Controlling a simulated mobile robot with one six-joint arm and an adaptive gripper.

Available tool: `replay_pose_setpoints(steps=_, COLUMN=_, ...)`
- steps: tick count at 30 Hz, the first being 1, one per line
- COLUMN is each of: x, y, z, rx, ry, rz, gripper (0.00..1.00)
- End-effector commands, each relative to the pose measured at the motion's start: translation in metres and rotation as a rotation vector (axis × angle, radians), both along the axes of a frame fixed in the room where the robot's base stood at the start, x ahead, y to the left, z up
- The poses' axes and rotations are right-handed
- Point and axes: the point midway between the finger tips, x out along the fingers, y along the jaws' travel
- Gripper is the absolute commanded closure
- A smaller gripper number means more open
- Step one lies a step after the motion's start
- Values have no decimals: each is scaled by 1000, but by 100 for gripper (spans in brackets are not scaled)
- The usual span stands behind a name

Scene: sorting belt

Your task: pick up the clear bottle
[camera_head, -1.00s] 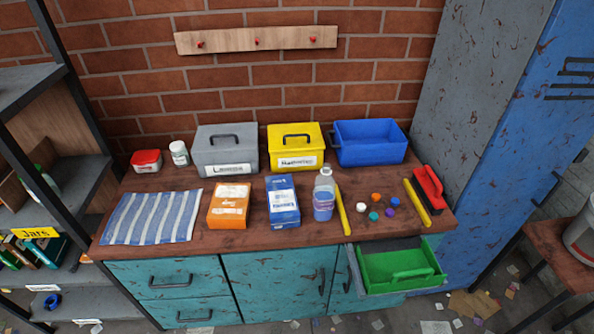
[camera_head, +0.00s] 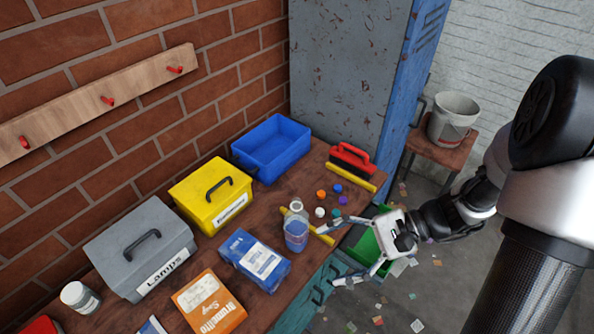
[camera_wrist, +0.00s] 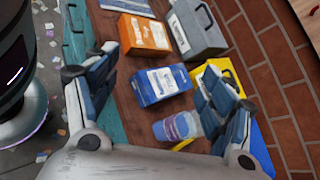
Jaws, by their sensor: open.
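The clear bottle (camera_head: 296,228) stands upright on the wooden bench top, with bluish contents and a pale cap. It is to the right of the blue carton (camera_head: 255,256). In the wrist view the bottle (camera_wrist: 176,127) shows between my fingers, partly hidden by the right-hand one. My gripper (camera_head: 335,256) is open and empty, to the right of the bottle and near the bench's front edge. In the wrist view its fingers (camera_wrist: 160,85) are spread wide and apart from the bottle.
A yellow box (camera_head: 204,200), grey box (camera_head: 135,262) and blue bin (camera_head: 281,145) stand behind. An orange carton (camera_head: 208,302) is left of the blue one. Small caps (camera_head: 320,212) and a red brush (camera_head: 350,160) lie right.

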Motion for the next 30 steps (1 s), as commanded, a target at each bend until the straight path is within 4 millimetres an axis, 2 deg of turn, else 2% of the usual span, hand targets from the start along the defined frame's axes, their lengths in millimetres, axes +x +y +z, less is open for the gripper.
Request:
replay_pose_setpoints(steps=3, x=24, y=-10, z=-23, rx=172, ry=120, rz=-191, gripper=24)
replay_pose_setpoints(steps=9, x=55, y=-34, z=-72, rx=405, ry=255, rz=-506, gripper=24)
replay_pose_setpoints(steps=13, x=63, y=-48, z=-102, rx=500, ry=308, rz=-663, gripper=24)
replay_pose_setpoints(steps=18, x=66, y=-57, z=-124, rx=559, ry=341, rz=-773, gripper=24)
replay_pose_setpoints(steps=23, x=75, y=-45, z=-129, rx=570, ry=347, rz=-789, gripper=24)
replay_pose_setpoints(steps=30, x=103, y=-1, z=-130, rx=566, ry=347, rz=-785, gripper=24)
